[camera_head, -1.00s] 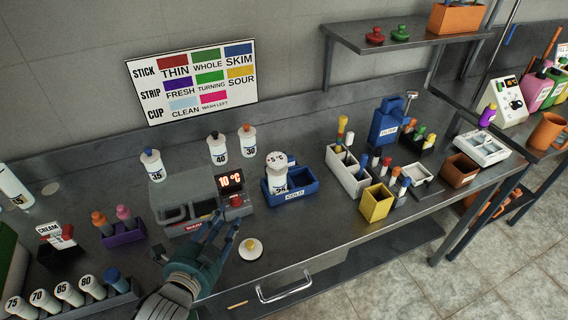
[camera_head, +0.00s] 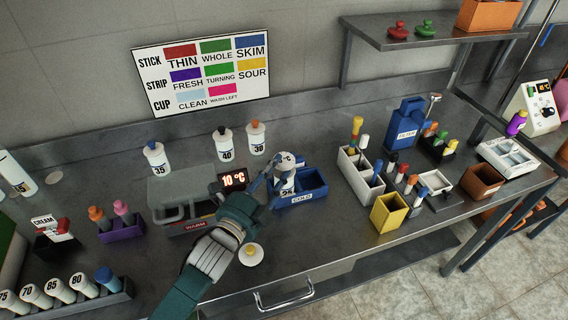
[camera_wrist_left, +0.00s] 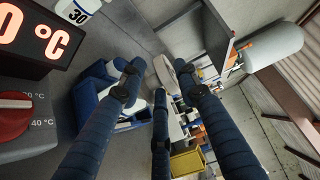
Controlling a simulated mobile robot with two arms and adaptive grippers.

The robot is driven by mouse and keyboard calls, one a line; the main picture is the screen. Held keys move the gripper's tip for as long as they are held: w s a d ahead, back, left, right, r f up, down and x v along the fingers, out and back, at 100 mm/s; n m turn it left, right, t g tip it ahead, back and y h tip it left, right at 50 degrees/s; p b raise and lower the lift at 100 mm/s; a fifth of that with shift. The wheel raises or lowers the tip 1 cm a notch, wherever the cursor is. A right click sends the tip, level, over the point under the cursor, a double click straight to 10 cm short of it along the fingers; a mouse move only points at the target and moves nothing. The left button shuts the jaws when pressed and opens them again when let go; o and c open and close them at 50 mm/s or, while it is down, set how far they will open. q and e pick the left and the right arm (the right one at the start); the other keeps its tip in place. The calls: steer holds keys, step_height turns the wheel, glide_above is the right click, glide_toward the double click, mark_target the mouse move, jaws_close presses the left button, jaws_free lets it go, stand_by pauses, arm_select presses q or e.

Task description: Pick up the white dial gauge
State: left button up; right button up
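The white dial gauge (camera_head: 287,160) sits at the top of a white bottle (camera_head: 287,181) in the blue COLD tray (camera_head: 310,199). My left gripper (camera_head: 279,165) reaches it from the front left, its fingers partly covering the gauge. In the left wrist view the gauge shows as a pale disc (camera_wrist_left: 166,74) between the spread fingers (camera_wrist_left: 160,85). The fingers look open around it; contact is not clear. My right gripper is not in view.
The grey WARM unit (camera_head: 180,195) with its red 10 °C display stands left of the tray. A white disc with a yellow knob (camera_head: 251,254) lies in front. A yellow box (camera_head: 389,214) and a white rack (camera_head: 360,178) stand to the right. White bottles stand behind.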

arm_select(q)
steer(key=shift+x, duration=1.2)
jaws_close()
steer(key=shift+r, duration=0.1)
step_height(320, 180, up, 20)
steer(key=b, duration=0.1)
